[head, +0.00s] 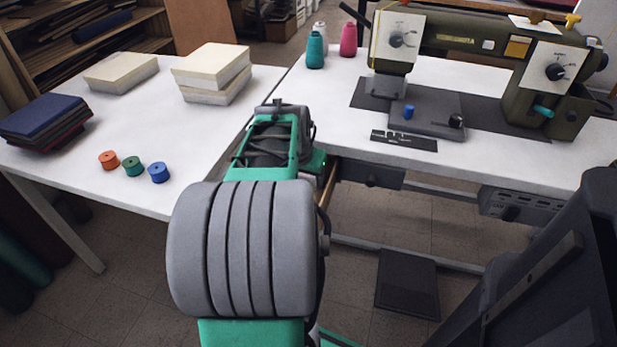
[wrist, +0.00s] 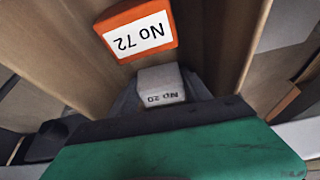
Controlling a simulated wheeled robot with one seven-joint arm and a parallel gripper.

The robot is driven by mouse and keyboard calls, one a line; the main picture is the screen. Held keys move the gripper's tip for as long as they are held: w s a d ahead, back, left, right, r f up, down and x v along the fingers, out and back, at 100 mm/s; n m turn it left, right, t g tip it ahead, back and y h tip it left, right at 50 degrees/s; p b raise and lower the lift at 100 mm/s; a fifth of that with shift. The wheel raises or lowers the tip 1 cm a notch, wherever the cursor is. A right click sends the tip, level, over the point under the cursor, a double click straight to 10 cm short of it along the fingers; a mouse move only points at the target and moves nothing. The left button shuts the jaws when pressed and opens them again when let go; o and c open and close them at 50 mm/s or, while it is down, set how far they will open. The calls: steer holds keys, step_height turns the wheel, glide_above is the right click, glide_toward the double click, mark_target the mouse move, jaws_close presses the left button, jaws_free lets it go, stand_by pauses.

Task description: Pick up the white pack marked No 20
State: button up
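The white pack marked No 20 (wrist: 161,85) lies inside a wooden drawer (wrist: 75,50) in the wrist view, its label upside down. My gripper (wrist: 161,92) reaches down into the drawer, with one dark finger on each side of this pack. The fingers look close to its sides, but I cannot tell whether they press on it. An orange pack marked No 72 (wrist: 137,30) lies just beyond the white one. In the head view my arm hides both packs and my fingers; only a strip of the open drawer's edge (head: 327,184) shows.
The sewing table (head: 480,165) with an olive sewing machine (head: 545,90) stands beyond the drawer at right. A white table (head: 210,130) at left holds cream blocks (head: 212,68), folded cloths (head: 45,120) and three spools (head: 133,166). Drawer walls enclose my gripper closely.

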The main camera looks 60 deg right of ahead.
steer(key=c, duration=0.8)
